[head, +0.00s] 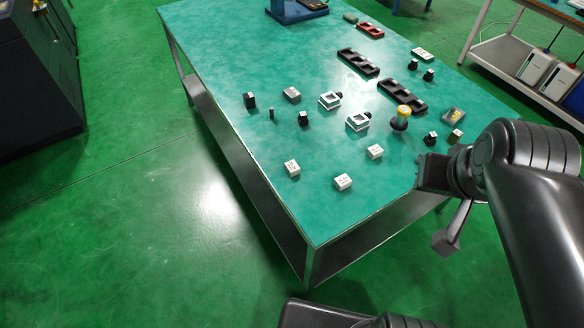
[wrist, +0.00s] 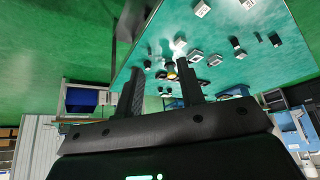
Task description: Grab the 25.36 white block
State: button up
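Three small white blocks with dark markings lie on the green table (head: 235,75) near its front edge: a left one (head: 292,168), a front one (head: 343,182) and a right one (head: 375,151). The markings are too small to read, so I cannot tell which is 25.36. White blocks also show at the top of the wrist view (wrist: 202,9). My gripper (head: 433,208) is at the table's right front edge, right of the blocks and apart from them. In the wrist view its two fingers (wrist: 158,78) are spread with nothing between them.
Behind the blocks stand white square-holed parts (head: 358,122), a yellow-topped piece (head: 400,118), several small black pieces (head: 304,118) and black trays (head: 402,96). A red tray (head: 370,31) lies farther back.

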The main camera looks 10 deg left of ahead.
jog(key=o, duration=0.4)
jog(key=shift+o, duration=0.2)
jog(key=n+g+y, duration=0.1)
jog(key=n+g, duration=0.3)
jog(key=n, duration=0.4)
send_over(292, 166)
jog(key=f, duration=2.4)
jog(key=shift+s+d+f, duration=0.25)
jog(key=shift+d, duration=0.05)
jog(key=shift+w+a+f, duration=0.1)
jog(key=shift+f, duration=1.45)
jog(key=shift+w+a+f, duration=0.1)
jog(key=shift+f, duration=1.45)
